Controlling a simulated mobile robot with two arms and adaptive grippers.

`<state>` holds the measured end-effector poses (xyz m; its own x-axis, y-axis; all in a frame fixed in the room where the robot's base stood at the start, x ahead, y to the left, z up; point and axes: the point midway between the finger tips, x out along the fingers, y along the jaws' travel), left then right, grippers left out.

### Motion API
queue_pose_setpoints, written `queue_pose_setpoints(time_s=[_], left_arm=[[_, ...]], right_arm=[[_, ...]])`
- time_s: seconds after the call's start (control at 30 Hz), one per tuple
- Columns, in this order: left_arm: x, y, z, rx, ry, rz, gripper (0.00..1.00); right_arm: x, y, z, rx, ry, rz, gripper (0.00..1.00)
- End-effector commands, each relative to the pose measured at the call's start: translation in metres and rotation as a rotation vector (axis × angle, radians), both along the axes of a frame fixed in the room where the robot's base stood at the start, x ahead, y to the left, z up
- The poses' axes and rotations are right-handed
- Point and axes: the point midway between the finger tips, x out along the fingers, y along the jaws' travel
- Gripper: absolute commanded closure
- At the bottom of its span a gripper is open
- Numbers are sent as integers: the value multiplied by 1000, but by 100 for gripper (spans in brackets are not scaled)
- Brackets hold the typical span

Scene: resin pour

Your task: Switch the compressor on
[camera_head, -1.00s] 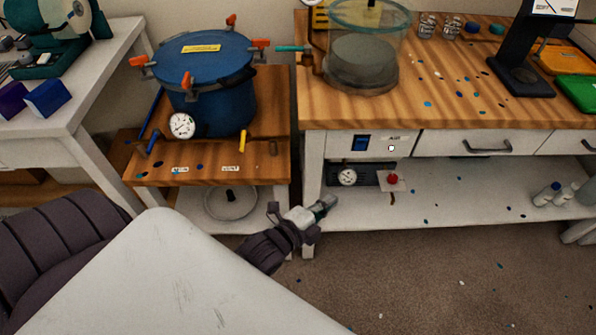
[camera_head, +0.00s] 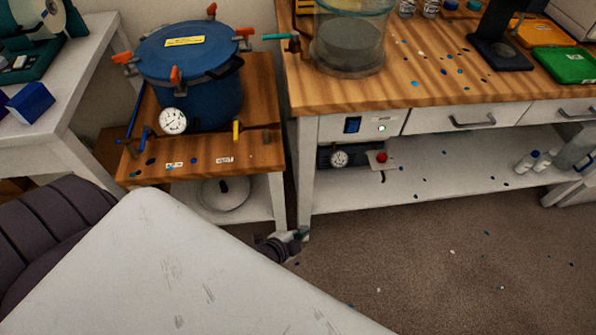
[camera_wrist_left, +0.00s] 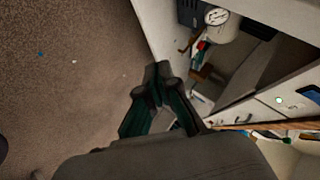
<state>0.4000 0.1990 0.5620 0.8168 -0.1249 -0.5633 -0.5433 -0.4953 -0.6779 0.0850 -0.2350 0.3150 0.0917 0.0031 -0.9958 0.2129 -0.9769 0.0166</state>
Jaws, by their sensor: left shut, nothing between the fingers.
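A dark unit with a round gauge (camera_head: 339,158), which looks like the compressor, sits on the white lower shelf under the bench. A red knob (camera_head: 382,157) on a pale plate is just right of it. Above, on the bench front, are a blue rocker switch (camera_head: 352,125) and a small lit lamp (camera_head: 381,128). My left gripper (camera_head: 298,238) is shut and empty, low by the bench's front left leg, apart from these controls. In the left wrist view the closed fingertips (camera_wrist_left: 157,72) point toward the shelf, with the gauge (camera_wrist_left: 216,16) and red knob (camera_wrist_left: 201,46) beyond.
A blue pressure pot (camera_head: 190,75) stands on a low wooden-topped stand to the left. The bench leg (camera_head: 305,185) is close to my left gripper. Open floor lies in front.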

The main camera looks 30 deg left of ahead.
Motion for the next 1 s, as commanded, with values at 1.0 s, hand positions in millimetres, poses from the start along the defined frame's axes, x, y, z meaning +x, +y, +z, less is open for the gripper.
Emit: queue_pose_setpoints(time_s=[1.0], left_arm=[[-49,8,-67,-108,208,125,100]], right_arm=[[0,0,11,0,0,0,62]])
